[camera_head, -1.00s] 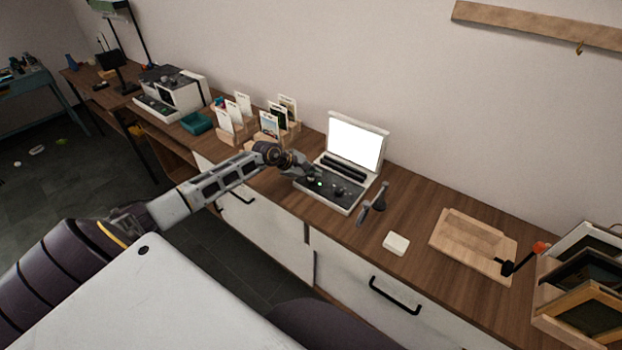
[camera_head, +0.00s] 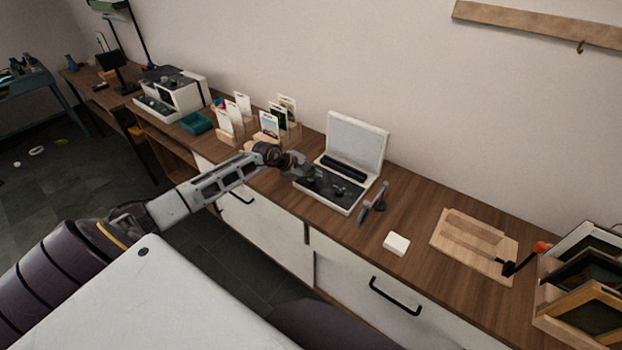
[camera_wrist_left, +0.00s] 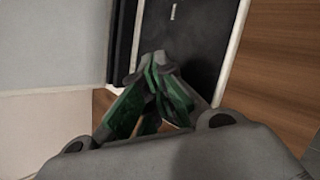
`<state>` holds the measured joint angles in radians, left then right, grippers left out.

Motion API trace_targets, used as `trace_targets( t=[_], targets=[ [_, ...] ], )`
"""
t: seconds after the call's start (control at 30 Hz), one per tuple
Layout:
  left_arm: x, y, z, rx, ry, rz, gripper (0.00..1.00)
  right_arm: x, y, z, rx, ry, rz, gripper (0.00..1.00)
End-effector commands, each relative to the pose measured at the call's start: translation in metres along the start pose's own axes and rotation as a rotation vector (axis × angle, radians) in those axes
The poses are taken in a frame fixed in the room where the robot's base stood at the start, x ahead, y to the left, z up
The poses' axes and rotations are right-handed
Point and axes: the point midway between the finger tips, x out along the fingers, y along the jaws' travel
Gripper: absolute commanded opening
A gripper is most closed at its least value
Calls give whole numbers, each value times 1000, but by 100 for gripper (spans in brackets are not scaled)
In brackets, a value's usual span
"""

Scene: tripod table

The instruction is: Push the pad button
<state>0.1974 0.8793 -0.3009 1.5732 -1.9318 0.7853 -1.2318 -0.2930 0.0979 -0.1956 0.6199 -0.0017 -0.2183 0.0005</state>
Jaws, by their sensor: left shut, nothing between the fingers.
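A light-coloured case with a raised lid (camera_head: 357,140) and a dark control panel (camera_head: 340,192) stands on the wooden counter. Its lid screen is grey and unlit. Small knobs or buttons show on the panel; I cannot tell which is the pad button. My left gripper (camera_head: 316,174) is shut and empty, over the left part of the panel. In the left wrist view its green-padded fingers (camera_wrist_left: 157,66) meet at the tips in front of the dark panel (camera_wrist_left: 190,35). Contact with a button cannot be made out. My right gripper is not in view.
A dark grey bracket-like object (camera_head: 373,204) and a white block (camera_head: 396,244) are right of the case. A wooden board (camera_head: 450,246) and frames (camera_head: 585,290) lie farther right. Card holders (camera_head: 270,137) stand to the left. The counter (camera_head: 415,205) has bare wood between them.

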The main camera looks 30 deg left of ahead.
Motion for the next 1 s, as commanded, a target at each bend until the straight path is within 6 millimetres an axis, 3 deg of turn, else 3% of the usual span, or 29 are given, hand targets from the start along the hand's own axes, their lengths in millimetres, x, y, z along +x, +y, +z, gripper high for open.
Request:
trace_targets(
  t=[1.0],
  targets=[
    [-16,12,12,1,0,0,0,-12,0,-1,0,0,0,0]
  ],
)
